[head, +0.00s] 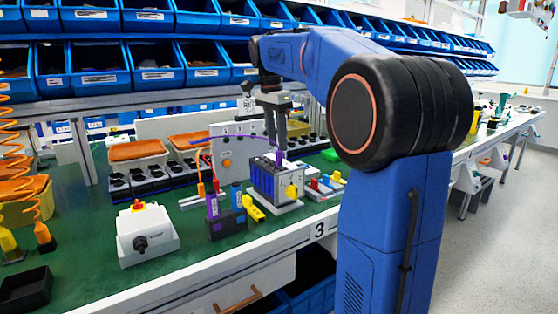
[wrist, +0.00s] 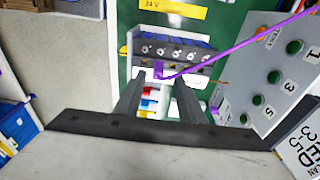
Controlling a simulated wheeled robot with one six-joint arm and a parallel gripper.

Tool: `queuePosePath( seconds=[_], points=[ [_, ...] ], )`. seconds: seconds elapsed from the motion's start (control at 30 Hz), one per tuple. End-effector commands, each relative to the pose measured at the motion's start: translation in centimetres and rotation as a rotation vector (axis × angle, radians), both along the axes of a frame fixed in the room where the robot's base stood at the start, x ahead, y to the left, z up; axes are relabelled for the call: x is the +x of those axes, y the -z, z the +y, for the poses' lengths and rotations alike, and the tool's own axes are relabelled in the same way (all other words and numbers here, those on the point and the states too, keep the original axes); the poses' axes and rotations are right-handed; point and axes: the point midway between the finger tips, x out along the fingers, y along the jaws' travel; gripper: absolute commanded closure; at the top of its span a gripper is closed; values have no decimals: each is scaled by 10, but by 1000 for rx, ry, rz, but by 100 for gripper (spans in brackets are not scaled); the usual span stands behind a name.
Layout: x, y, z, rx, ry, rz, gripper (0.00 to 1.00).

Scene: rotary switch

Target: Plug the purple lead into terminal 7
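The dark grey terminal block (head: 275,180) stands on a white base on the green bench, with a yellow piece at its right end. A purple plug (head: 281,157) stands at the top of the block; its purple lead (head: 235,137) arcs off to the left. The wrist view shows the plug (wrist: 158,70) at the near edge of the block (wrist: 172,48); its terminal number and seating depth are unclear. My gripper (head: 277,125) is above the block. In the wrist view its fingers (wrist: 157,88) stand apart with the plug visible between and beyond them.
A panel with green buttons (wrist: 268,85) stands close to the right in the wrist view. A dark holder (head: 226,223) with purple and blue plugs is left of the block. A white switch box (head: 147,233) stands farther left, with clear green bench around it.

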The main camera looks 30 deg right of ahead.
Motion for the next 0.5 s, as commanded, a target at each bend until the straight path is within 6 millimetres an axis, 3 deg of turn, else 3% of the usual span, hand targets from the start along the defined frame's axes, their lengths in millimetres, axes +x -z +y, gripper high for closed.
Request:
queuePosePath(
  seconds=[0.27,0.5],
  points=[
    [-4,37,-4,0,0,2,64],
    [-4,45,-5,0,0,0,64]
  ],
)
